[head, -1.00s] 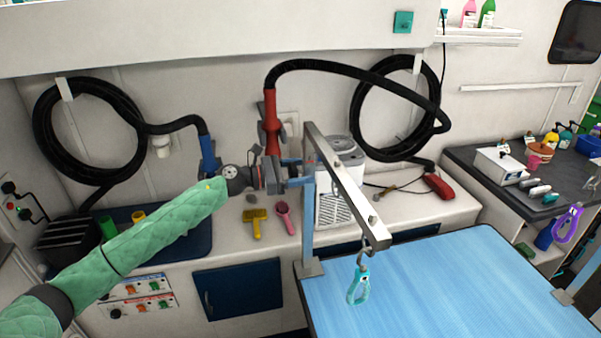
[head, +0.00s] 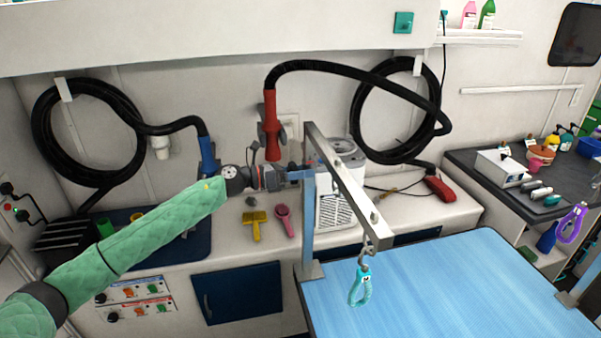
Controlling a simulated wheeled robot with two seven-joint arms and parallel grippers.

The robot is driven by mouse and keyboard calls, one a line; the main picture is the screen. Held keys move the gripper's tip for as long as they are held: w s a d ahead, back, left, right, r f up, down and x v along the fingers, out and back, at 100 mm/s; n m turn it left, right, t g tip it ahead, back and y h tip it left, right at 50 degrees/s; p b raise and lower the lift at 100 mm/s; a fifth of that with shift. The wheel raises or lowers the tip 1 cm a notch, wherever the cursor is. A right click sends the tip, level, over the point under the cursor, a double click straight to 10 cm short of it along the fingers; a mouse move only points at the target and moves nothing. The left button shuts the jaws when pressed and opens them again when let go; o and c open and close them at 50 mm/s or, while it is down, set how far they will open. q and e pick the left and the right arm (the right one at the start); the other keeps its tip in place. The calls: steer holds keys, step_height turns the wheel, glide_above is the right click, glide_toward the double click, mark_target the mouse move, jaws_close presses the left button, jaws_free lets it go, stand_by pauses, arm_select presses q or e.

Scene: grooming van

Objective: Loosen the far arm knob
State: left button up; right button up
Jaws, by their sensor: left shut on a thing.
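The far grooming arm is a blue upright post (head: 308,225) at the table's far left corner, with a grey metal bar (head: 345,185) slanting from its top toward the front right. My left gripper (head: 297,174) reaches in from the left at the upper part of the post. Its jaws are shut on the far arm knob at the post's left side. The knob itself is hidden by the fingers. My right gripper is not in view.
A teal loop (head: 361,287) hangs from the bar's end over the blue table (head: 450,280). A red dryer nozzle (head: 270,125) with a black hose is just behind my gripper. A white unit (head: 340,210) stands behind the post. A yellow brush (head: 256,225) and pink brush (head: 284,220) lie on the counter.

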arm_select(q)
steer(key=shift+w+a+r, duration=0.1)
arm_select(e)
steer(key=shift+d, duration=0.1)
arm_select(q)
steer(key=o, duration=1)
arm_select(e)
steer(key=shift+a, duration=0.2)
arm_select(q)
steer(key=b+v, duration=0.4)
steer(key=v, duration=0.3)
steer(key=shift+a, duration=0.35)
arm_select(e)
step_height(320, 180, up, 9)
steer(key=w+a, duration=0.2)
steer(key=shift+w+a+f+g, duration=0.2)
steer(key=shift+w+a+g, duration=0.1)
